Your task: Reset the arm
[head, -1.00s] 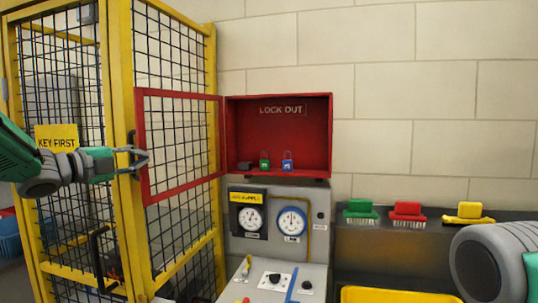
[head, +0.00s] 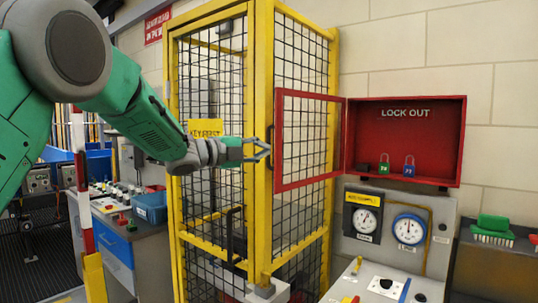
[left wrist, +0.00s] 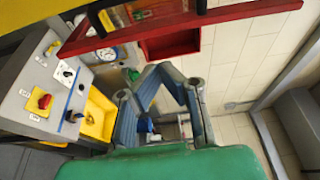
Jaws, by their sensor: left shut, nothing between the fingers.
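My left gripper (head: 264,150) is shut and empty, held in the air in front of the yellow cage. Its tips appear just left of the open red door frame (head: 312,185) in the head view; I cannot tell the exact gap. The left wrist view shows the gripper's blue-grey fingers (left wrist: 172,85) with nothing held. The red lock out box (head: 405,140) is open on the wall, with a green padlock (head: 384,167) and a blue padlock (head: 409,170) inside. My right gripper is not in view.
The yellow mesh cage (head: 262,120) stands behind the left gripper. A grey panel with gauges (head: 409,228) is below the box. A green brush (head: 493,228) lies on a shelf at right. A control desk (head: 110,218) and blue bin (head: 150,207) stand at left.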

